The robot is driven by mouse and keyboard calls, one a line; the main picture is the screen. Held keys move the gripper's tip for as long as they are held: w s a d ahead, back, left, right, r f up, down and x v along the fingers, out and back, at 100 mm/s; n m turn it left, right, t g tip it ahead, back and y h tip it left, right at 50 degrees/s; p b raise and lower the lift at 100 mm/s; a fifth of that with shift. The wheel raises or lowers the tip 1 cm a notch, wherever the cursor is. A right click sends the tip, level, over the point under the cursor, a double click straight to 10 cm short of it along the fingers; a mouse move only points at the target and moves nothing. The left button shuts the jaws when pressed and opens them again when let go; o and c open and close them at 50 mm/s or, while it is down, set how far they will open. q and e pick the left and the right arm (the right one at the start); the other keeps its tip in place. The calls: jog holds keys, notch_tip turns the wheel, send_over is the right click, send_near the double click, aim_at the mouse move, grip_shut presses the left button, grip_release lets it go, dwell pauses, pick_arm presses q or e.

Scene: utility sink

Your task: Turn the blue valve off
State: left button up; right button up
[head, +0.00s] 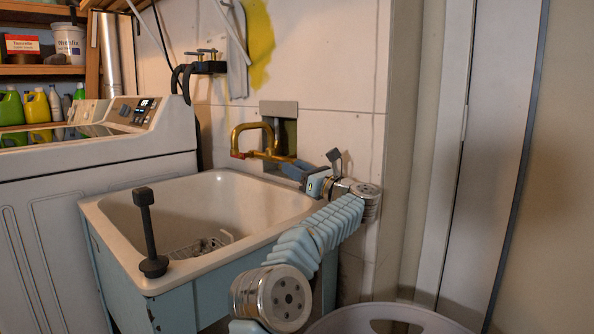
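A brass faucet (258,140) with a curved spout comes out of a recessed wall box (290,128) above the back of the sink. A small reddish part (237,154) shows at its left end.
The white utility sink (180,275) stands below the faucet, with a wire rack (200,247) inside. A dark upright tool (148,232) stands at its front corner. A washing machine (90,165) is at left, a pale bin (385,318) at lower right.

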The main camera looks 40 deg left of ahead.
pick_arm(q)
jog(key=b+v, duration=0.3)
jog(key=v, duration=1.1)
